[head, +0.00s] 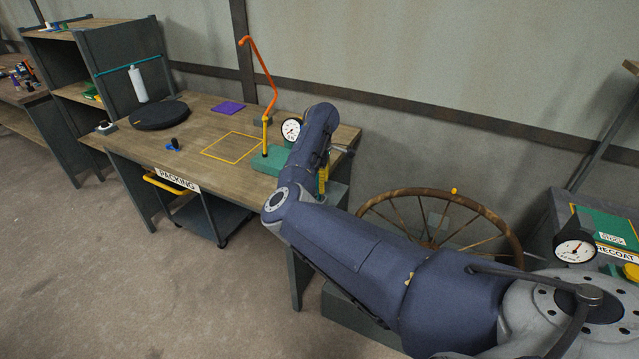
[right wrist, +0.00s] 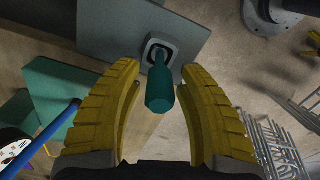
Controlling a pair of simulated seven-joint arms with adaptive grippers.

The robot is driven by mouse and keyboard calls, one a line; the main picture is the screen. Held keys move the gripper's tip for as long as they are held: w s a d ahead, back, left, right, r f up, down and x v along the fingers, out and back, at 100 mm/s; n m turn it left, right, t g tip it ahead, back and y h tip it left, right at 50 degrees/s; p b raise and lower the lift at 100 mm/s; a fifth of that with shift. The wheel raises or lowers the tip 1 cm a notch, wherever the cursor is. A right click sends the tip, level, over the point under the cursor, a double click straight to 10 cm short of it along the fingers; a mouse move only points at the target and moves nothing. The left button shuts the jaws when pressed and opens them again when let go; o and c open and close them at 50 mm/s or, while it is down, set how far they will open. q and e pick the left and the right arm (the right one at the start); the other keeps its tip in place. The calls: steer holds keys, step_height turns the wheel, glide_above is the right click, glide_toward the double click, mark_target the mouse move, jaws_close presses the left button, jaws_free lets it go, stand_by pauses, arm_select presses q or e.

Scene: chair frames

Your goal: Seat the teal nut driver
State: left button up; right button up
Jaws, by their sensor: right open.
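The teal nut driver (right wrist: 160,92) shows in the right wrist view, its thick handle end towards the camera. My right gripper (right wrist: 159,72) is open, with a yellow ribbed finger on each side of the driver and gaps visible between. In the head view my right arm reaches over the right end of the packing bench, and the driver is hidden behind it. My left gripper is not in view.
The packing bench (head: 198,130) holds a dial gauge (head: 291,129), an orange hooked arm (head: 262,75), a purple pad (head: 228,108) and a black disc (head: 158,115). A spoked wheel (head: 517,252) stands right of the bench. Metal racks (right wrist: 280,140) lie right in the wrist view.

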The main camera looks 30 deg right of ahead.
step_height(320, 180, up, 12)
steer(key=shift+d, duration=0.1)
stand_by(0.5)
